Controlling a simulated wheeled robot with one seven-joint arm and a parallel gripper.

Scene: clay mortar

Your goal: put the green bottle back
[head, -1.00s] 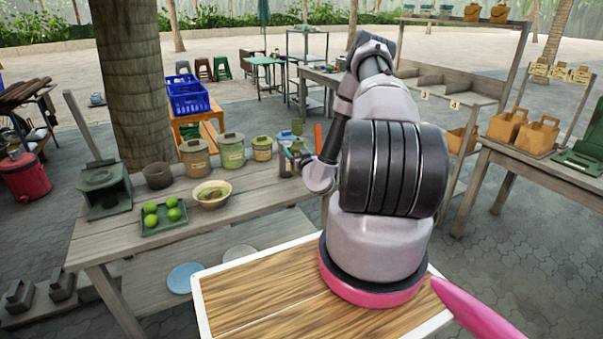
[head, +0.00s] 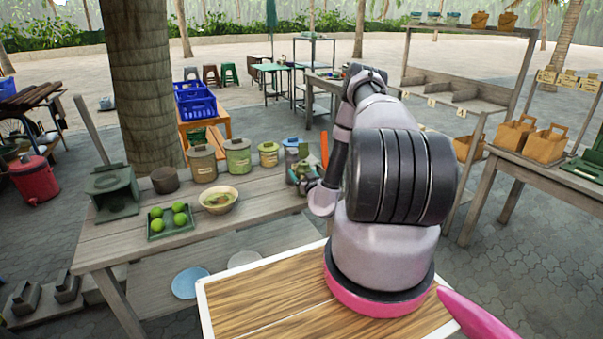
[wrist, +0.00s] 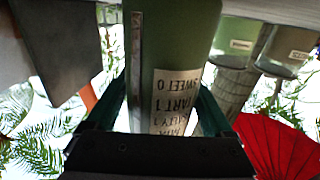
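The green bottle (wrist: 185,50) fills the middle of the wrist view, which is upside down; its white label shows inverted text about sweet and tart. My gripper (wrist: 165,112) has a finger against each side of the bottle and appears shut on it. In the head view my gripper (head: 304,178) is at the right end of the wooden table (head: 255,200), with the green bottle top (head: 303,151) just above it. The bottle looks upright. Its base is out of the wrist view, so I cannot tell whether it touches the table.
A blue-grey jar (head: 290,150) stands just left of the bottle, with lidded jars (head: 238,157) further left. A bowl (head: 218,201) and a tray of limes (head: 170,237) lie nearer. An upright orange piece (head: 324,148) is close on the right. The table's front right is clear.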

